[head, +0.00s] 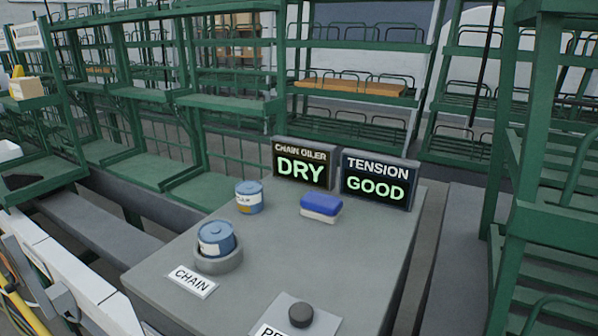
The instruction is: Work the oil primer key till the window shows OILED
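The chain oiler window (303,164) stands at the back of the grey bench top and reads DRY in green letters. A round black key (301,314) sits on a light grey plate (322,322) near the front of the bench. The label beside it begins with P and is cut off by the bottom edge, so I cannot read it whole. Nothing touches the key. My gripper is not in the head view.
The grey bench top (270,262) also holds a blue can in a round grey holder (219,264) by a CHAIN label (193,281), another blue can (249,197), a blue-and-white block (321,207) and a TENSION window (380,180) reading GOOD. Green racks (504,215) stand around.

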